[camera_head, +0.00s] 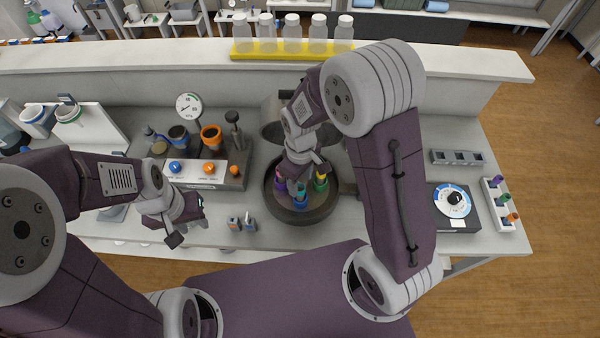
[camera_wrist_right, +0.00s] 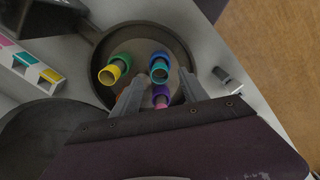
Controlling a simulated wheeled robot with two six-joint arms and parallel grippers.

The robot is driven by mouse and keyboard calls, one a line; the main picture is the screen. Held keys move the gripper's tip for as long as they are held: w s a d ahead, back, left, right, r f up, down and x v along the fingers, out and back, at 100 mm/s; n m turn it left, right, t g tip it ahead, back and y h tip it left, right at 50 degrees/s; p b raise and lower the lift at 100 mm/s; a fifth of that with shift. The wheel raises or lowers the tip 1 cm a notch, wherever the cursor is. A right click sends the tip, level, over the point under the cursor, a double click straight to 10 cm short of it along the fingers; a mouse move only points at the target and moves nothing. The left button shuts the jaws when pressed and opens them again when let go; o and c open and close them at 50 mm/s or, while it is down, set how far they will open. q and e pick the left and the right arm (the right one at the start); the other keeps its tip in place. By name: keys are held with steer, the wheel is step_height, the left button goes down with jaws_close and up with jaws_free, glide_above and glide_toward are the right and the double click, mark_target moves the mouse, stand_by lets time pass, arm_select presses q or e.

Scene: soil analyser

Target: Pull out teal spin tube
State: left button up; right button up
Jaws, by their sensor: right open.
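The teal spin tube (camera_head: 300,189) stands in a blue holder in the round dark spinner bowl (camera_head: 303,212), and it also shows in the right wrist view (camera_wrist_right: 159,74). A purple-holder tube (camera_wrist_right: 160,97) and a green-holder tube with a yellow tube (camera_wrist_right: 112,72) stand beside it. An orange part is partly hidden behind a finger. My right gripper (camera_wrist_right: 161,78) is open over the bowl, its fingers apart on either side of the teal tube; contact cannot be told. My left gripper (camera_head: 188,223) hangs empty over the bench at left, and its jaw gap is unclear.
A white rack (camera_head: 501,222) with coloured tubes stands at the right bench end, beside a dial unit (camera_head: 453,202). A grey block with holes (camera_head: 458,158) lies behind. A control panel (camera_head: 204,181) with knobs is at left. Bottles stand in a yellow rack (camera_head: 290,55) on the ledge.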

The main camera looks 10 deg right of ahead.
mark_target(300, 187)
step_height(300, 187, down, 5)
steer(key=shift+r, duration=0.15)
steer(key=shift+f, duration=0.45)
jaws_close()
steer(key=c, duration=0.7)
jaws_free()
jaws_close()
steer(key=shift+r+p, duration=0.8)
steer(key=shift+p, duration=0.1)
steer(key=shift+r+p, duration=2.95)
steer(key=shift+r, duration=0.3)
